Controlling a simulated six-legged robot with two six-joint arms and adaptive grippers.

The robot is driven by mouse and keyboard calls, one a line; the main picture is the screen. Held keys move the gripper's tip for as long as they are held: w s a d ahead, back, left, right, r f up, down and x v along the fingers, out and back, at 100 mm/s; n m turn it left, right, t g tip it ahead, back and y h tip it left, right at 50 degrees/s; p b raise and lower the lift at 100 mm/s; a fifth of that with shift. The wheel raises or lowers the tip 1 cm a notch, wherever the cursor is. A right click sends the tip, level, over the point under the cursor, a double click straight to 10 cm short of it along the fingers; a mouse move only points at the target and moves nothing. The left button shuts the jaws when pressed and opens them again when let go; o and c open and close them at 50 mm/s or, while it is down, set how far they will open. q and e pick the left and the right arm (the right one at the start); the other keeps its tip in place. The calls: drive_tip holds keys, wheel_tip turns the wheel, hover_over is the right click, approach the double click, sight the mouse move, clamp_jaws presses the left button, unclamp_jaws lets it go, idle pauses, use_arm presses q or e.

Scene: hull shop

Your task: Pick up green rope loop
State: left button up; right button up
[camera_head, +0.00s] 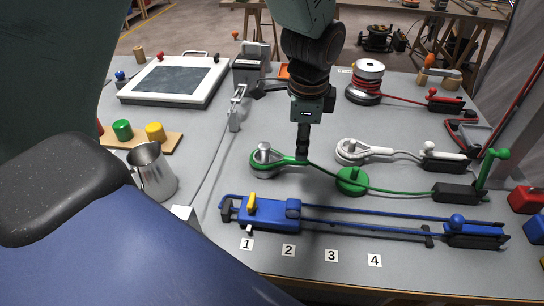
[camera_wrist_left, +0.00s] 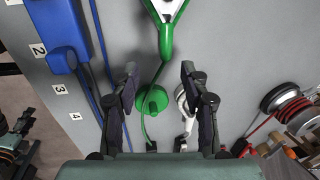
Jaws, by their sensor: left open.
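The green rope loop (camera_head: 278,173) lies on the grey table, its eye around an upright silver post (camera_head: 265,147). Its thick neck and thin rope run right to a green-handled cleat (camera_head: 487,172). In the left wrist view the loop's thick neck (camera_wrist_left: 166,42) is at the top, with the eye partly cut off. My left gripper (camera_head: 303,154) points down at the neck; it is open, with fingers spread on both sides of the rope line in the wrist view (camera_wrist_left: 159,70). I cannot tell its exact height above the rope. My right gripper is not in view.
A green disc (camera_head: 351,181) stands by the rope. A white rope loop (camera_head: 352,149) lies behind it, and a blue clamp bar (camera_head: 268,213) in front. A red rope spool (camera_head: 367,82) stands at the back right. A metal jug (camera_head: 153,172) is at left.

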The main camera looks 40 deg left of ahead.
sight(298, 162)
use_arm(q)
drive_tip(key=f, duration=0.1)
drive_tip(key=w+a+f+b, duration=0.1)
drive_tip(key=f, duration=0.2)
drive_tip(key=shift+w+a+f, duration=0.15)
drive_tip(key=shift+a+f, duration=0.05)
drive_tip(key=shift+a, duration=0.1)
drive_tip(key=shift+d+f+b, duration=0.1)
drive_tip(key=shift+f+b, duration=0.5)
drive_tip(key=shift+f, duration=0.45)
drive_tip(key=shift+w, duration=0.15)
drive_tip(key=shift+f, duration=0.1)
drive_tip(key=shift+c, duration=1.4)
drive_tip(key=c, duration=0.4)
clamp_jaws()
